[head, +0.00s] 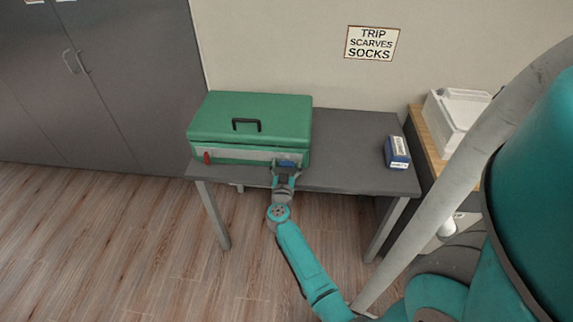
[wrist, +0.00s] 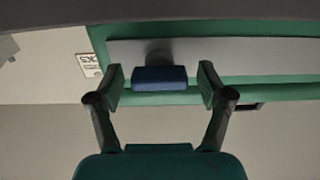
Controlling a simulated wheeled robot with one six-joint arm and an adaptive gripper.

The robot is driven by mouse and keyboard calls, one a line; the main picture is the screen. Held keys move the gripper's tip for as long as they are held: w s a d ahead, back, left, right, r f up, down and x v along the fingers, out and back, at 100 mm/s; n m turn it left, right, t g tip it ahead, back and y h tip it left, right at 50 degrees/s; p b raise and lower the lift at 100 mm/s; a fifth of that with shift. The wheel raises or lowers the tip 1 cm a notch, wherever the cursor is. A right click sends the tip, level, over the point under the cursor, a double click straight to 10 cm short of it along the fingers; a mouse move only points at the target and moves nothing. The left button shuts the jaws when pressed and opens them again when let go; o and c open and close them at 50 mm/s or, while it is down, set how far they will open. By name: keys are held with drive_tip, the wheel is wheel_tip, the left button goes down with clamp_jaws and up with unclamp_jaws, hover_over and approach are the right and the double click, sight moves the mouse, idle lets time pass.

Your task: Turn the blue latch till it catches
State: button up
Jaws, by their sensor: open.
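A green case (head: 255,115) with a black handle lies on the grey table, and its front edge faces me. A blue latch (head: 291,159) sits on the right part of the grey strip along the case's front. In the wrist view the blue latch (wrist: 160,78) lies level, between the two fingers of my gripper (wrist: 160,84). The fingers are open, with a gap to the latch on each side. In the head view my gripper (head: 285,168) is at the latch and partly covers it. A red latch (head: 207,157) sits at the left of the case's front.
A blue and white box (head: 397,152) stands at the right of the grey table (head: 350,135). A white tray (head: 455,110) is on a wooden surface further right. A sign (head: 371,42) hangs on the wall. Grey cabinets (head: 95,80) stand at the left.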

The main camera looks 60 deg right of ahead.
drive_tip(key=shift+d, duration=0.1)
drive_tip(key=c, duration=1.2)
drive_tip(key=shift+o, duration=0.2)
drive_tip(key=shift+m, duration=0.3)
drive_tip(key=m, duration=0.3)
drive_tip(key=shift+m, duration=0.3)
drive_tip(key=m, duration=0.4)
drive_tip(key=shift+s+m, duration=0.1)
drive_tip(key=shift+m, duration=0.2)
drive_tip(key=m, duration=0.4)
drive_tip(key=shift+f+m, duration=0.1)
drive_tip(key=shift+m, duration=0.2)
drive_tip(key=m, duration=0.4)
drive_tip(key=shift+s+f+m, duration=0.1)
drive_tip(key=shift+m, duration=0.2)
